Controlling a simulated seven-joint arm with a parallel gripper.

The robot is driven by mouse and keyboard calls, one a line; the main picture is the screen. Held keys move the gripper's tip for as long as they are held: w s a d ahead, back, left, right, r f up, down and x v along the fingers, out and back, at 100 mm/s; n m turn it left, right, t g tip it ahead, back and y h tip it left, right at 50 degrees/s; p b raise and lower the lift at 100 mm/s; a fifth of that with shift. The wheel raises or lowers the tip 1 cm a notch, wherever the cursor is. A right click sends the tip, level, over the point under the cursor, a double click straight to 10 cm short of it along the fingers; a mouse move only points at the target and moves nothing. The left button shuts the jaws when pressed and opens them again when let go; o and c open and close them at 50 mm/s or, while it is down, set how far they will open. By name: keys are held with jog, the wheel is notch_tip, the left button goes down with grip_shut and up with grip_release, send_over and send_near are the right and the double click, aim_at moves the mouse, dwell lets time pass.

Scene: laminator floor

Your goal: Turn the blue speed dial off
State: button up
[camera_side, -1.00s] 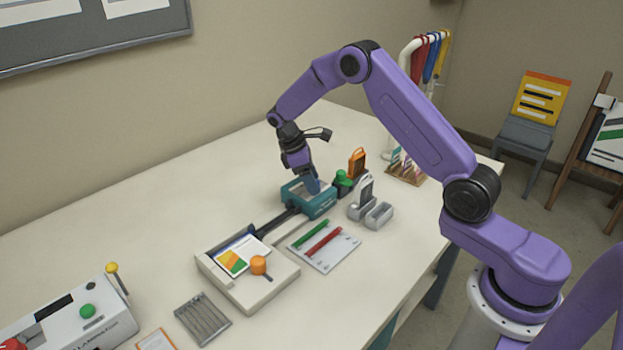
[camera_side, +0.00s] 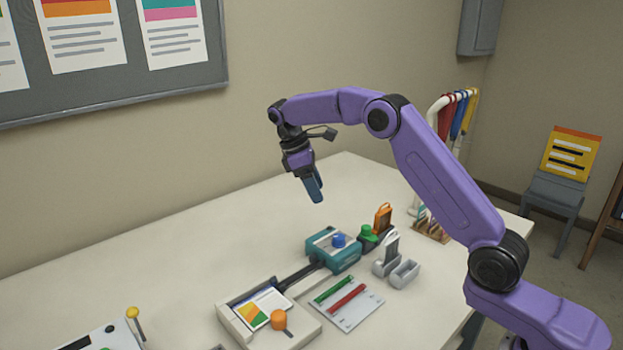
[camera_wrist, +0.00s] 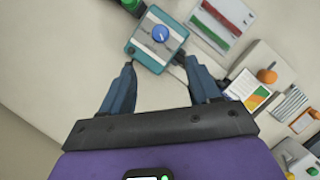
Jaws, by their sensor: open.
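The blue speed dial (camera_side: 338,240) sits on top of a teal box (camera_side: 322,246) on the table. In the wrist view the dial (camera_wrist: 160,33) is a round blue knob with a pale line across it, on a pale panel of the teal box (camera_wrist: 143,56). My gripper (camera_side: 317,197) is above and a little to the left of the box in the side view, clear of the dial. In the wrist view my gripper (camera_wrist: 160,75) shows two blue fingers spread apart with nothing between them. The dial lies beyond the fingertips, near the gap's middle.
A dark bar joins the teal box to a pale unit (camera_side: 312,331) with an orange knob (camera_side: 278,319). A green-topped item (camera_side: 366,232), an orange item (camera_side: 383,216) and grey holders (camera_side: 404,273) stand close to the box. The table behind is clear.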

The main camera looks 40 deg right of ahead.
jog(key=shift+v, duration=1.1)
jog(key=s+a+r+n+t+y, duration=0.1)
jog(key=s+a, duration=0.5)
jog(key=s, duration=0.2)
jog(key=s+a+r+n+t, duration=0.1)
jog(key=s+a+t, duration=0.1)
jog(key=s+a, duration=0.55)
jog(key=s+d+f+y, duration=0.1)
jog(key=s+d+f, duration=0.1)
jog(key=s, duration=1.1)
jog(key=s+d+f+n+y, duration=0.1)
jog(key=s+d+f, duration=0.2)
jog(key=s, duration=1)
jog(key=shift+d+y, duration=0.3)
jog(key=shift+d, duration=0.8)
